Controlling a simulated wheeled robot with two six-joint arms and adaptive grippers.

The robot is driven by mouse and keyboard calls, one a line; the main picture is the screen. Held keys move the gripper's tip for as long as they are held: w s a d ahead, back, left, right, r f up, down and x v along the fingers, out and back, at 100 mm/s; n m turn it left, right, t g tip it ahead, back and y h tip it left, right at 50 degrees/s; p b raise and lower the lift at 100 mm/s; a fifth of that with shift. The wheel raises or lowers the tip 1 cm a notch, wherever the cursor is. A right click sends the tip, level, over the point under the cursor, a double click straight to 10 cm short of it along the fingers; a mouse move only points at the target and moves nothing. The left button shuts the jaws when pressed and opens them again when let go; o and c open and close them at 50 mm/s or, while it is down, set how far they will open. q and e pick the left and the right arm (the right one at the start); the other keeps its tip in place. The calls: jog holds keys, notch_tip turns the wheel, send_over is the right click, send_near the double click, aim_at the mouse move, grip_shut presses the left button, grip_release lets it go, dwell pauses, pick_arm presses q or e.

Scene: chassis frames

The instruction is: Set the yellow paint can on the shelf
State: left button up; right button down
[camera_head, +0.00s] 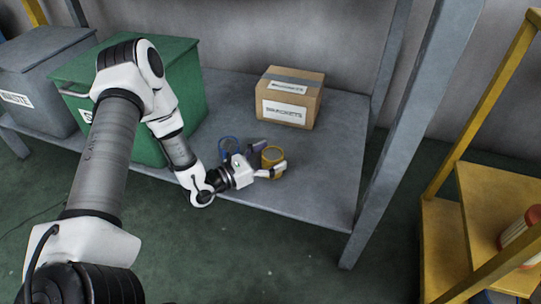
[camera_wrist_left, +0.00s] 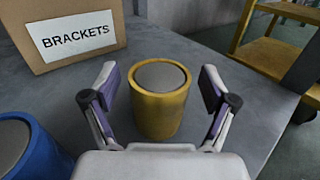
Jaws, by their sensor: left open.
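The yellow paint can (camera_wrist_left: 159,103) stands upright on a grey metal bench (camera_head: 320,199), with a grey lid on top. In the left wrist view it sits between the two open fingers of my left gripper (camera_wrist_left: 160,108), with a gap on each side. In the head view the gripper (camera_head: 266,161) partly covers the yellow can (camera_head: 273,152). A yellow shelf unit (camera_head: 465,197) stands to the right of the bench, and it also shows in the left wrist view (camera_wrist_left: 272,52). My right gripper is not in view.
A blue can (camera_wrist_left: 28,150) stands left of the gripper. A cardboard box labelled brackets (camera_head: 291,97) is behind the cans. A green bin (camera_head: 185,85) and a grey waste bin (camera_head: 40,80) stand at left. A grey post (camera_head: 412,120) rises at the bench's right end. A red-and-white container (camera_head: 521,236) is on the shelf.

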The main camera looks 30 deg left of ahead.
pick_arm(q)
jog(key=shift+s+a+r, duration=0.1)
jog(key=shift+s+r, duration=0.1)
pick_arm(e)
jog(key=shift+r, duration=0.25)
pick_arm(q)
jog(key=p+v, duration=0.6)
jog(key=v, duration=0.4)
jog(key=shift+s+a, duration=0.15)
jog(key=shift+s, duration=0.2)
jog(key=shift+s+a+f, duration=0.1)
jog(key=shift+s+a, duration=0.05)
jog(key=shift+s, duration=0.25)
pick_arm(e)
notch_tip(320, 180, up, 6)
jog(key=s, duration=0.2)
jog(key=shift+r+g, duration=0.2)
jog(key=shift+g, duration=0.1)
